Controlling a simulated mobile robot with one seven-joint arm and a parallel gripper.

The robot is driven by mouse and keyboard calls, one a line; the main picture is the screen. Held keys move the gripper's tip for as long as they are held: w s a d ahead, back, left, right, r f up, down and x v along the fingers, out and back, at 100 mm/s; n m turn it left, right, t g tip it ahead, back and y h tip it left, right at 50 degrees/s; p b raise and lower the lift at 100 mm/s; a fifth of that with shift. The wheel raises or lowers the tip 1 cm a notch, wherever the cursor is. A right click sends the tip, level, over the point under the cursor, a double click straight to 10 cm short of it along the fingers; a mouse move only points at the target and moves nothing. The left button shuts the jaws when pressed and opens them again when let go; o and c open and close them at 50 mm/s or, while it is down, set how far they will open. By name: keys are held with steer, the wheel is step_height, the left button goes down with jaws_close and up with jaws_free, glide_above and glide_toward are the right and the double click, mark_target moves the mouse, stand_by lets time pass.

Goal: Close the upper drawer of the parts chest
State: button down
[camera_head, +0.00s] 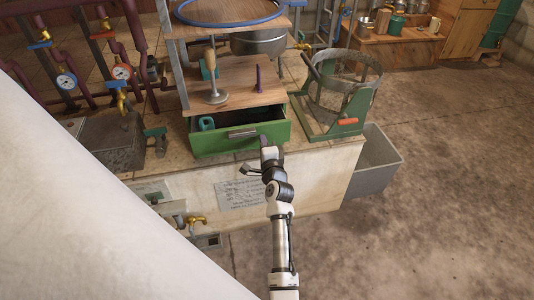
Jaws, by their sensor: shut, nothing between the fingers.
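The parts chest (235,76) stands on the tiled bench with a wooden top. Its green drawer (213,143) is pulled out toward me and its dark inside shows. A grey bar handle (242,134) is on the drawer's front. A teal ring-like part (206,123) lies in the drawer's left side. I see only this one drawer. My gripper (264,141) is shut and empty, in front of the drawer's right part, just right of the handle. I cannot tell whether it touches the front.
A tool with a wooden handle (210,58) and a purple peg (258,78) stand on the chest's top. A green-footed frame with a metal hoop (340,85) stands to the right. A grey bin (375,165) is on the floor. Pipes with gauges (122,72) are at left.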

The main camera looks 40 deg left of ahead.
steer(key=b+x, duration=0.2)
steer(key=x, duration=0.7)
steer(key=shift+w+a+r, duration=0.1)
steer(key=shift+w+r, duration=0.15)
steer(key=shift+r, duration=0.1)
